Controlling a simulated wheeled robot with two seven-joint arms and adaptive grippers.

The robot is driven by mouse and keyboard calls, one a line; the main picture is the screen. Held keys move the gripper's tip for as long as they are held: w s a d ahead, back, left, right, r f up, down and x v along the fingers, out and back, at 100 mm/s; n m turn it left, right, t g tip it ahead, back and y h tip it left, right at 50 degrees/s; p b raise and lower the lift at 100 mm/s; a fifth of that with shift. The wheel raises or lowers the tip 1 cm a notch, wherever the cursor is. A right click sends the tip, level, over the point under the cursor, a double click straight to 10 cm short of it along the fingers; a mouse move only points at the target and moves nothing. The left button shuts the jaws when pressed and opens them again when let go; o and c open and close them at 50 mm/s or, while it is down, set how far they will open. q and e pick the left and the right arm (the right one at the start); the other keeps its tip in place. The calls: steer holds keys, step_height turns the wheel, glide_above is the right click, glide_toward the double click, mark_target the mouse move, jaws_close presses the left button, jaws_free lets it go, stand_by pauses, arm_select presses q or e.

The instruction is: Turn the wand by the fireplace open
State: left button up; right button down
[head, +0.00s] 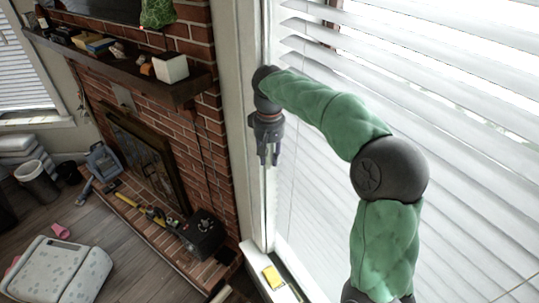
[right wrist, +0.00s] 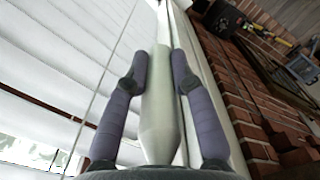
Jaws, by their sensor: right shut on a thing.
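The wand (right wrist: 158,95) is a pale, smooth rod that widens toward the near end in the right wrist view. It runs between the two purple-grey fingers of my right gripper (right wrist: 158,58), one finger on each side. My right gripper (head: 268,158) is shut on the wand, pointing down beside the window frame in the head view. The white blind (head: 430,130) hangs to the right of it, and its slats also show in the right wrist view (right wrist: 60,60). The slats are tilted, with bright gaps in the upper part. My left gripper is out of view.
The brick fireplace (head: 215,140) with its dark mantel (head: 120,68) stands left of the window trim. A small yellow thing (head: 272,277) lies on the sill. A dark box (head: 203,236) stands on the hearth. A thin cord (right wrist: 112,60) hangs by the blind.

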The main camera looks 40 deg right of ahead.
steer(key=shift+m, duration=1.2)
steer(key=c, duration=1.1)
jaws_free()
steer(key=shift+o, duration=0.3)
steer(key=shift+w+d+f, duration=0.1)
steer(key=shift+w, duration=0.05)
steer(key=shift+r, duration=0.3)
step_height(320, 180, up, 11)
steer(key=shift+r, duration=0.2)
